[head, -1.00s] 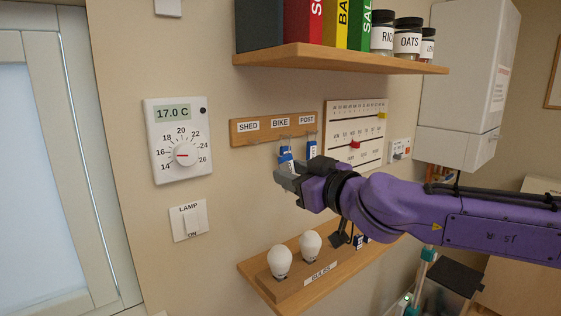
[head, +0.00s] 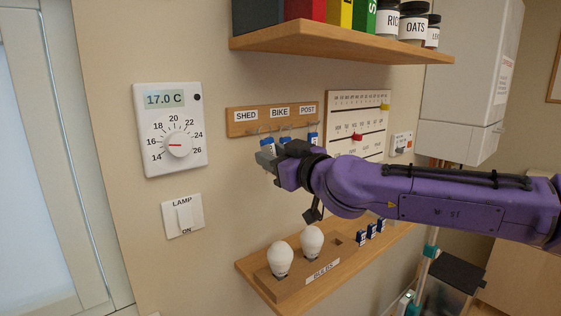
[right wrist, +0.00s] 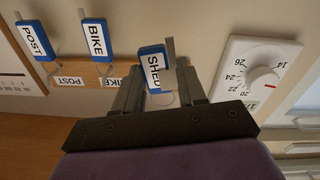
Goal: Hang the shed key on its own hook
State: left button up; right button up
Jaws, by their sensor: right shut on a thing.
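The shed key's blue tag (head: 267,145) is just below the SHED label (head: 246,115) on the wooden hook board (head: 236,129). My right gripper (head: 266,159) is shut on the shed key, right under the board. In the right wrist view the blue tag reading SHED (right wrist: 153,68) sits between the fingertips, slightly tilted. I cannot tell whether its ring is around the SHED hook or in front of it. The bike key (right wrist: 96,40) and post key (right wrist: 32,42) hang beside it on their own hooks. My left gripper is out of view.
A thermostat (head: 170,130) and a lamp switch (head: 183,216) are left of the board. A shelf (head: 340,42) with boxes and jars is above. A calendar (head: 357,124) is to the right. A lower shelf (head: 262,284) holds bulbs (head: 280,259).

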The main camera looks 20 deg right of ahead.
jog(key=x, duration=0.3)
jog(key=shift+w+f+b, duration=0.2)
jog(key=shift+f+b, duration=0.1)
jog(key=shift+w+a+f, duration=0.35)
jog(key=shift+w, duration=0.25)
jog(key=o, duration=1.1)
jog(key=shift+s, duration=0.1)
